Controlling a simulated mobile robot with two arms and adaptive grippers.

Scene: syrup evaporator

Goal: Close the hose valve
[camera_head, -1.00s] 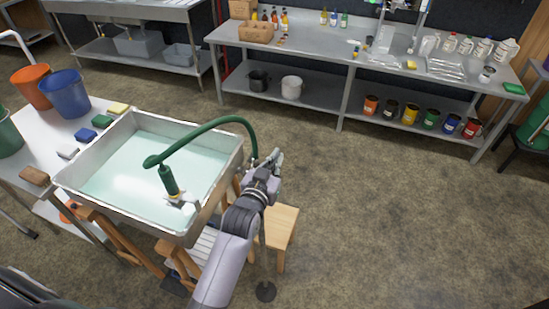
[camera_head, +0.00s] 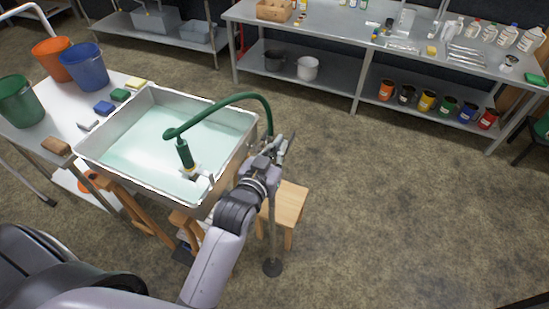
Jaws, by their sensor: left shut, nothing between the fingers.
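The green hose (camera_head: 235,97) arches over the right side of a metal pan of pale liquid. Its nozzle end (camera_head: 185,155) hangs over the pan's right part. Its other end drops to the top of a thin stand pipe (camera_head: 273,235) beside the pan. My left gripper (camera_head: 283,148) is at that hose end, at the top of the stand. Its fingers look closed and hold nothing visible. The hose valve is mostly hidden behind my gripper and wrist, so I cannot tell its handle position or whether I touch it. My right gripper is not in view.
The metal pan (camera_head: 82,157) stands close on the left of my arm. A wooden stool (camera_head: 290,205) is beside the stand. Buckets, such as the blue one (camera_head: 86,68), and sponges are on the left table. The floor to the right is clear up to the long bench (camera_head: 330,35).

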